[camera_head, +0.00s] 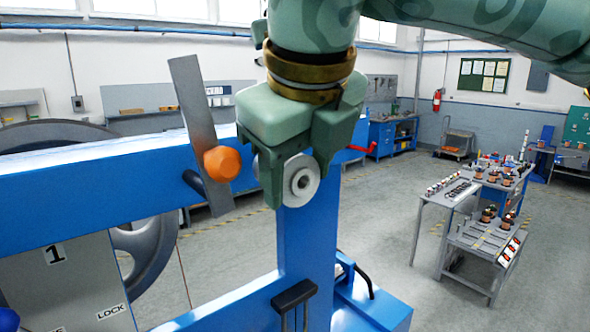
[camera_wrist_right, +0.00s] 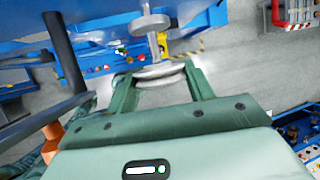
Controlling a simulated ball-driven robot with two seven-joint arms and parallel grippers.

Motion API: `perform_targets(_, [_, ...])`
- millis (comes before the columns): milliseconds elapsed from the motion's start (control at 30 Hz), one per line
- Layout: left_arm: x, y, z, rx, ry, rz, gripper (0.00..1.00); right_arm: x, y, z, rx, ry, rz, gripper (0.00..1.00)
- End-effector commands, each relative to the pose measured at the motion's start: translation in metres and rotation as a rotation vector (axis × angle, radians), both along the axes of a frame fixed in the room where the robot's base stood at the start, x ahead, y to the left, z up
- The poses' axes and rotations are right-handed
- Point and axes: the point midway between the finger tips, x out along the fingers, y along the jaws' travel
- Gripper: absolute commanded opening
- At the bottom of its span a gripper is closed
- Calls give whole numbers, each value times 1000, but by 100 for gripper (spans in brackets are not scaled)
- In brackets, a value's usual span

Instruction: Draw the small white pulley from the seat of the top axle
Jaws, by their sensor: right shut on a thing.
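The small white pulley (camera_head: 302,180) is a pale grey-white disc with a dark-centred hub, in front of the blue upright post in the head view. My right gripper (camera_head: 296,190) reaches down from above and is shut on it, one finger at each side. In the right wrist view the pulley (camera_wrist_right: 160,74) is seen nearly edge-on between the fingers of the gripper (camera_wrist_right: 160,82). A grey metal rod (camera_wrist_right: 153,48) ends in a round disc beyond the pulley. I cannot tell whether the pulley is still around the axle. My left gripper is not in view.
A tilted grey lever (camera_head: 196,120) with an orange knob (camera_head: 222,164) stands close left of the gripper. The blue frame (camera_head: 90,200) spans the left, with a large grey wheel (camera_head: 150,245) behind. Grey carts (camera_head: 470,225) with parts stand right; the floor between is open.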

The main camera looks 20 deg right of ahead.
Motion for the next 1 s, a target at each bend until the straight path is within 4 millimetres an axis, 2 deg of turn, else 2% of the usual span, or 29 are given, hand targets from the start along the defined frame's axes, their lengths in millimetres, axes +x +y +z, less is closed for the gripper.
perform_targets(300, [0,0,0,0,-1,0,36,-1,0,0,0,-1,0,28])
perform_targets(700, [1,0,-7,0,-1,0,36,-19,-7,0,0,-1,0,28])
perform_targets(1000, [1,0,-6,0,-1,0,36,-21,-8,0,1,-1,-1,28])
